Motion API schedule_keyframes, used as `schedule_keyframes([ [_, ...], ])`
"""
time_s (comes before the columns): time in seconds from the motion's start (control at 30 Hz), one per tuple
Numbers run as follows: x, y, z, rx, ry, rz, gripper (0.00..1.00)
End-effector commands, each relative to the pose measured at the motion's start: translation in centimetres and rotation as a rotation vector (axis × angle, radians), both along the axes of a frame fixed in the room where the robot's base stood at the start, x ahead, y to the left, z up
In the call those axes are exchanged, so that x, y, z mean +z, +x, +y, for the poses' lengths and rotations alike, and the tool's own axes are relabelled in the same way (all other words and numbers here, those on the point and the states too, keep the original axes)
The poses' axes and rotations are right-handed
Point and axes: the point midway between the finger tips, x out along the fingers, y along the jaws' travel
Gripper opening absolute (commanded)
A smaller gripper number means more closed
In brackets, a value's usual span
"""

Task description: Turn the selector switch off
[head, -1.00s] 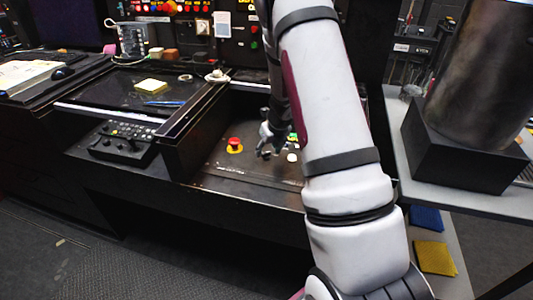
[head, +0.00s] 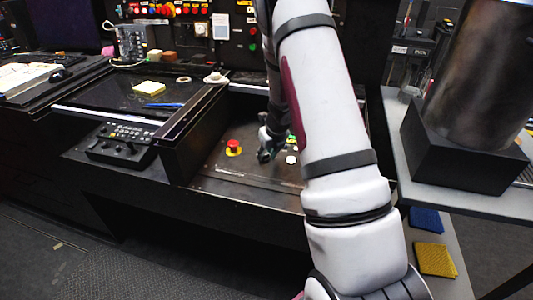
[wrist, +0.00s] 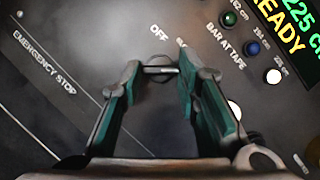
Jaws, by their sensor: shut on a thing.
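The selector switch (wrist: 161,71) is a small dark knob with a pale edge, just below the printed word OFF in the wrist view. My gripper (wrist: 158,63) has its fingertips on either side of the knob and is shut on it. The knob keeps the dark green finger pads apart. The lower part of the switch and its pointer direction are hard to make out. In the head view my gripper (head: 264,156) is down at the panel, right of the red emergency stop button (head: 233,147), and hides the switch.
A white button (head: 291,160) lies right of my gripper. In the wrist view a green button (wrist: 229,19), a blue button (wrist: 253,47) and a white button (wrist: 273,76) sit beside a lit display (wrist: 290,25). A raised dark ledge (head: 185,130) borders the panel's left.

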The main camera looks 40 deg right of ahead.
Motion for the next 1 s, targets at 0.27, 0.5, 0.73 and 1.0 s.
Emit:
schedule_keyframes([
  [0.27,-0.03,0.00,-0.27,0.133,0.000,-0.001,0.02],
  [0.5,-0.08,0.01,-0.49,0.344,-0.001,0.000,0.02],
  [0.73,-0.06,0.11,-0.66,0.565,0.000,0.000,0.02],
  [1.0,-0.08,0.28,-0.86,0.821,-0.001,-0.001,0.02],
])
